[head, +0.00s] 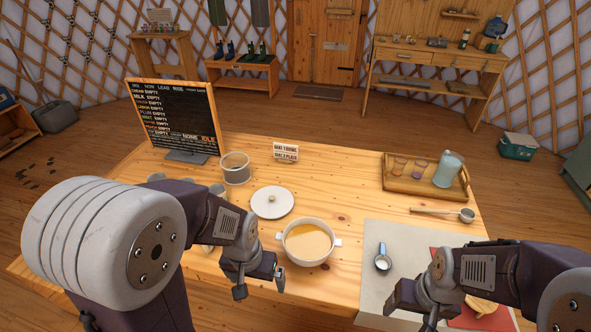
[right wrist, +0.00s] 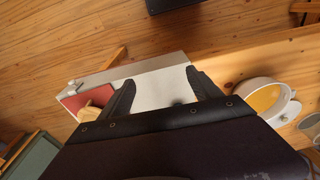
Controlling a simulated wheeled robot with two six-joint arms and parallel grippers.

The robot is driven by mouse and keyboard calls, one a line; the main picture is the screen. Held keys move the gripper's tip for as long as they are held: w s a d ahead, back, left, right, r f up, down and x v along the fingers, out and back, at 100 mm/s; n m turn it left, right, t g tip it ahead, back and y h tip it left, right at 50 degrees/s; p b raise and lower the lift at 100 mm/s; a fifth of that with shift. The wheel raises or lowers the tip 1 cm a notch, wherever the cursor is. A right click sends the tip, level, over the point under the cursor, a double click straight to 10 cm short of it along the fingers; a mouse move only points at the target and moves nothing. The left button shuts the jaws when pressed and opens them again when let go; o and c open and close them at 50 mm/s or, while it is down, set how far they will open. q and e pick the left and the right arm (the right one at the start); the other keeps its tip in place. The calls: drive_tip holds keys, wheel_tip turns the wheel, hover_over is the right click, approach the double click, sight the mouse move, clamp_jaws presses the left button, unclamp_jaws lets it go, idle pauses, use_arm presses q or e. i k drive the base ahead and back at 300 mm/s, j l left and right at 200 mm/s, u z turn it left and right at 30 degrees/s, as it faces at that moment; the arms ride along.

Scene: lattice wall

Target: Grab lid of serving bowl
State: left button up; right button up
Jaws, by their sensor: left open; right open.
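The white round lid (head: 272,202) with a small knob lies flat on the wooden table, behind and left of the serving bowl. The serving bowl (head: 308,232) is white with side handles, uncovered, and holds something yellow-orange; it also shows at the right of the right wrist view (right wrist: 262,97). My left gripper (head: 260,289) is open and empty, in front of the lid and left of the bowl's near side. My right gripper (head: 412,309) is open and empty over the pale mat, right of the bowl; its spread fingers show in the right wrist view (right wrist: 163,88).
A grey container (head: 235,168) and a small sign (head: 286,152) stand behind the lid. A black menu board (head: 182,120) is at back left. A wooden tray (head: 402,184) with cups and a jug is at back right.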

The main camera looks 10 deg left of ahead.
sight(270, 202)
drive_tip(key=u, duration=0.4)
drive_tip(key=i+u, duration=0.15)
drive_tip(key=u, duration=0.3)
drive_tip(key=i+u, duration=0.1)
drive_tip(key=u, duration=0.7)
drive_tip(key=i+l+u, duration=0.1)
drive_tip(key=u, duration=0.35)
